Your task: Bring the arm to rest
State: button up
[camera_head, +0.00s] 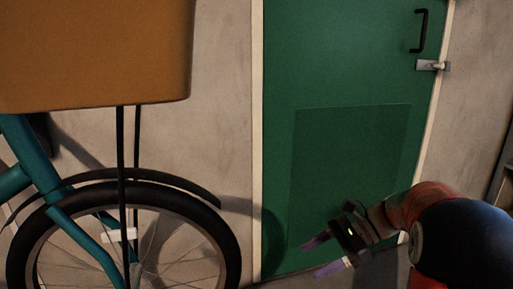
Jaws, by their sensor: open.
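My arm reaches in from the lower right, with a dark rounded link and a reddish link behind my gripper (325,257). My gripper points to the lower left in front of the green door (330,60). Its two purplish fingers are apart, with nothing visible between them. It appears to touch nothing, though its distance from the door is hard to tell.
A teal bicycle (70,233) with a brown box or basket (95,50) above its wheel stands at the left. The door has a black handle (421,31) and a metal latch (432,65) at the upper right. A dark edge shows at the far right.

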jog(key=s+d+r+n+t+h+p, duration=0.1)
jog(key=s+r+n+t+h, duration=0.2)
jog(key=s+n+t+h, duration=0.4)
jog(key=s+n+h, duration=0.4)
jog(key=s+n, duration=0.4)
jog(key=s, duration=0.4)
jog(key=shift+s+h+p, duration=0.25)
jog(key=shift+h+p, duration=0.15)
